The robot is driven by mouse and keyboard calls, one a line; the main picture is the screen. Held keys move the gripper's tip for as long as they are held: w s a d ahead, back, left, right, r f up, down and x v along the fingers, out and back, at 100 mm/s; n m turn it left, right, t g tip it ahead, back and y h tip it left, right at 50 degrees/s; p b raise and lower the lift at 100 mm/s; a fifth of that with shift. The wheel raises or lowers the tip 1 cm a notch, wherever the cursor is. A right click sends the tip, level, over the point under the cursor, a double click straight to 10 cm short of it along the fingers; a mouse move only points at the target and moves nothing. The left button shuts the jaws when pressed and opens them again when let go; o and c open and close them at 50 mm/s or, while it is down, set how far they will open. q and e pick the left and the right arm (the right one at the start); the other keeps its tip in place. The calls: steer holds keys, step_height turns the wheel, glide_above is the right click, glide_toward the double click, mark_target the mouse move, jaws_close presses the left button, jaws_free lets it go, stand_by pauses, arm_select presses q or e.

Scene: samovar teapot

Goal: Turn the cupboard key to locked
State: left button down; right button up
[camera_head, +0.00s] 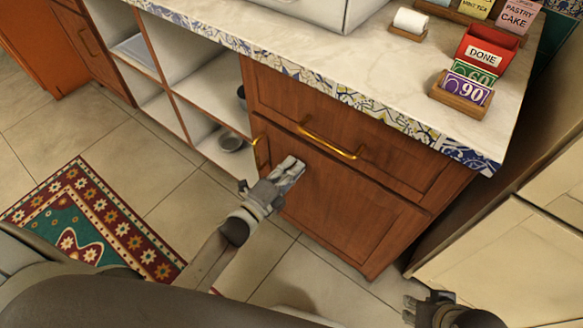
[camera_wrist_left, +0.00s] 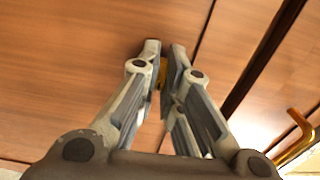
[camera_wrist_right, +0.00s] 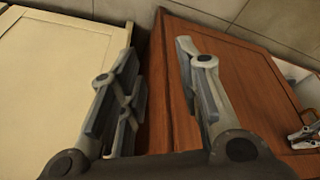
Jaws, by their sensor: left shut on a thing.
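The wooden cupboard door (camera_head: 345,215) is closed below a drawer. My left gripper (camera_head: 293,167) is at the upper left part of this door, its fingers pointing at the wood. In the left wrist view, my left gripper (camera_wrist_left: 164,52) is shut on a small brass-coloured key (camera_wrist_left: 162,74). Only a sliver of the key shows between the fingers, so its turn angle and the keyhole are hidden. My right gripper (camera_wrist_right: 158,45) is open and empty, in front of the gap beside the cupboard's side. It also shows low at the right in the head view (camera_head: 409,307).
A brass drawer handle (camera_head: 330,146) is above my left gripper, and an upright brass door handle (camera_head: 262,152) is just left of it. Open shelves (camera_head: 205,105) are on the left. Cream cabinets (camera_head: 505,245) stand at the right. The floor in front is clear beside a patterned rug (camera_head: 95,225).

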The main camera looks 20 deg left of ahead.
arm_select(q)
steer(key=shift+n, duration=0.3)
arm_select(e)
steer(key=shift+r, duration=0.2)
arm_select(q)
steer(key=shift+n+p, duration=3.45)
steer(key=shift+n, duration=5.15)
arm_select(e)
step_height(320, 180, down, 21)
steer(key=s+g, duration=0.1)
steer(key=s, duration=0.1)
steer(key=shift+s+f, duration=0.2)
steer(key=shift+f, duration=0.05)
arm_select(q)
steer(key=c, duration=1.6)
jaws_free()
